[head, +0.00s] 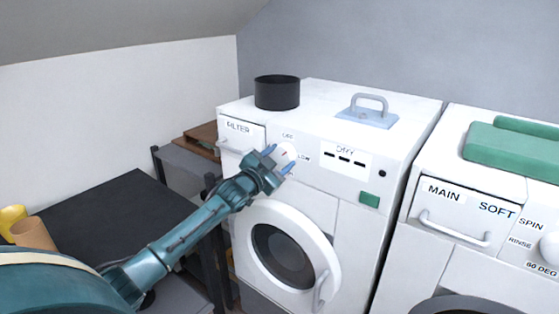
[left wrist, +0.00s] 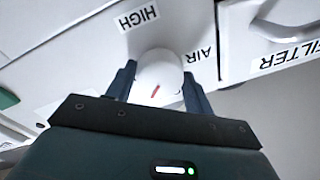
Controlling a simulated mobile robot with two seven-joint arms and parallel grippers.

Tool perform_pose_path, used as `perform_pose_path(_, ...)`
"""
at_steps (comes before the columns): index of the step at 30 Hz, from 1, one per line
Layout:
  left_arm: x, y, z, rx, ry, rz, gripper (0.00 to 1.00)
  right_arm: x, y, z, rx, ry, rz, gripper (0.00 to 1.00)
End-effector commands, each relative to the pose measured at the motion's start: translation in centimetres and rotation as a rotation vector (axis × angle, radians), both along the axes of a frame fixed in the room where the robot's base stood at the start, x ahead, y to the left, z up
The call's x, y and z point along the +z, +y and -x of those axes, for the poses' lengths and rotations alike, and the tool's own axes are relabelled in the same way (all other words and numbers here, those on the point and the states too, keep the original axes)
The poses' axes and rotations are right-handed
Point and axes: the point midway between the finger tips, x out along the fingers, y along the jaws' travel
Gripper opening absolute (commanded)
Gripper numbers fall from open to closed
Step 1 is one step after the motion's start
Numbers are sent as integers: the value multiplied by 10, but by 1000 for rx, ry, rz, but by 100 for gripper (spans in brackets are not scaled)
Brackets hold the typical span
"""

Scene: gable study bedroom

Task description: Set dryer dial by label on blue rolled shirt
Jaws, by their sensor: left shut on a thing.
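The dryer (head: 330,205) is white, with a panel marked DRY. Its white round dial (head: 287,152) sits at the upper left of the front and has a short red mark. My left gripper (head: 279,161) is shut on the dial, one finger on each side. The dial also shows in the left wrist view (left wrist: 158,75) between both fingers, with the labels HIGH (left wrist: 138,18) and AIR (left wrist: 207,52) near it. In the head view a LOW label (head: 304,158) is right of the dial. I see no clear blue rolled shirt or label on one. My right gripper is not in view.
A black pot (head: 277,92) and a pale blue plate with a grey handle (head: 367,117) stand on the dryer top. A washer (head: 440,165) with green folded cloth (head: 512,152) stands at right. The dryer's FILTER drawer (head: 238,133) is left of the dial. A dark table (head: 125,205) is at left.

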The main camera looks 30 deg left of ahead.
Motion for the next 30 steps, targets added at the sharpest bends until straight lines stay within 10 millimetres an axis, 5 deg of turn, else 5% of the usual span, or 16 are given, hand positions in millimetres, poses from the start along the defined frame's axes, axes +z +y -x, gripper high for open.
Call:
perform_pose_path(18,0,3,0,0,-42,-552,29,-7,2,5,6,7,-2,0)
perform_pose_path(30,1,4,0,0,-57,-740,29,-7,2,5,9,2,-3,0)
